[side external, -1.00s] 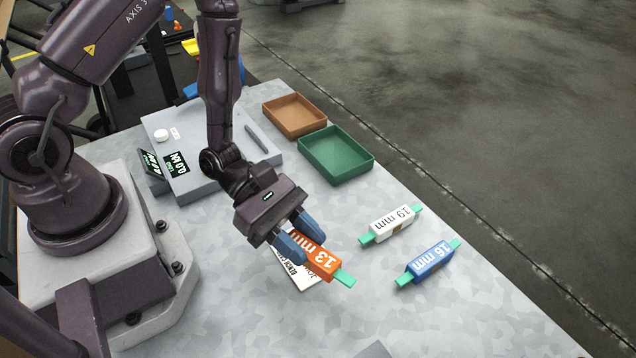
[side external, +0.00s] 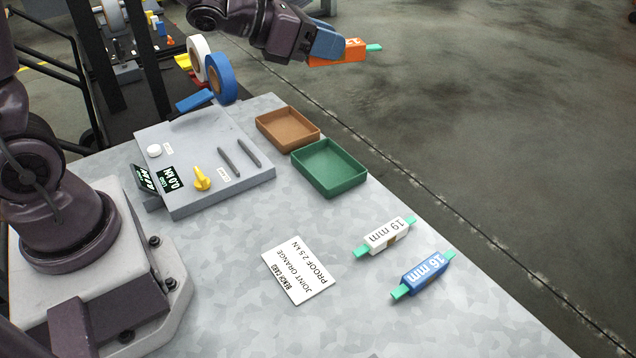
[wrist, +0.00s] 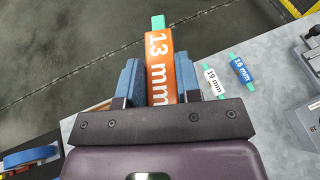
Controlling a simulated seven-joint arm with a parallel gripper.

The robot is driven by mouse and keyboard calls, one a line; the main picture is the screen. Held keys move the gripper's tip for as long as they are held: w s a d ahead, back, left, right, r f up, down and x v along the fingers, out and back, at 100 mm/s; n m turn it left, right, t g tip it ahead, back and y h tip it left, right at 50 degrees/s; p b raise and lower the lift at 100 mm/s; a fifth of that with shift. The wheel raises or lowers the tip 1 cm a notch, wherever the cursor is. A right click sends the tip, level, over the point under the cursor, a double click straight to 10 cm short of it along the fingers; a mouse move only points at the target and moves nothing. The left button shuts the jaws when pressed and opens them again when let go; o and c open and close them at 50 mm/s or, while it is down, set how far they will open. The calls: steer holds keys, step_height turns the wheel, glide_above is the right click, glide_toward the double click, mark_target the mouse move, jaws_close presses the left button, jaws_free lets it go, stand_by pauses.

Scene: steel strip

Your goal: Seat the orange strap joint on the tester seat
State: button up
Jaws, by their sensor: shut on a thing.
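The orange strap joint (side external: 345,51), marked 13 mm with green strap ends, is held between the blue fingers of my gripper (side external: 328,46), high above the far end of the bench. In the wrist view the orange joint (wrist: 160,68) lies between both fingers of my gripper (wrist: 159,82), its green end pointing away. The tester (side external: 205,165) is a grey slab with a dark display reading 0.0 kN, a yellow knob (side external: 202,180), a white button and two dark slots or bars (side external: 238,153) on top. Which part is the seat I cannot tell for certain.
A brown tray (side external: 262,136) and a green tray (side external: 328,190) stand right of the tester. A white 19 mm joint (side external: 386,236), a blue 16 mm joint (side external: 424,274) and a bench card (side external: 299,271) reading joint orange, proof 2.5 kN, lie on the bench. Tape rolls (side external: 222,78) stand behind.

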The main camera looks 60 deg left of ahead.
steer(key=shift+a, duration=0.1)
stand_by(0.4)
steer(key=w+a+f+n+y, duration=0.1)
steer(key=w+a+f, duration=0.1)
steer(key=a+f, duration=0.7)
steer(key=m+g+h, duration=0.9)
steer(key=m+h, duration=0.1)
steer(key=m, duration=0.3)
glide_above(236, 155)
steer(key=w, duration=0.3)
step_height(236, 155, down, 12)
steer(key=shift+w+f, duration=0.1)
steer(key=shift+s+f+m+g+h, duration=0.1)
steer(key=shift+s+f+m+g, duration=0.45)
steer(key=shift+f, duration=0.3)
steer(key=shift+s+f+m+g+h, duration=0.1)
steer(key=shift+s+f+m+g, duration=0.2)
steer(key=shift+s+f+g, duration=0.35)
steer(key=shift+s+f+m+g+h, duration=0.1)
steer(key=shift+s+f+m+g, duration=0.35)
steer(key=shift+f+g, duration=0.45)
steer(key=shift+f, duration=0.8)
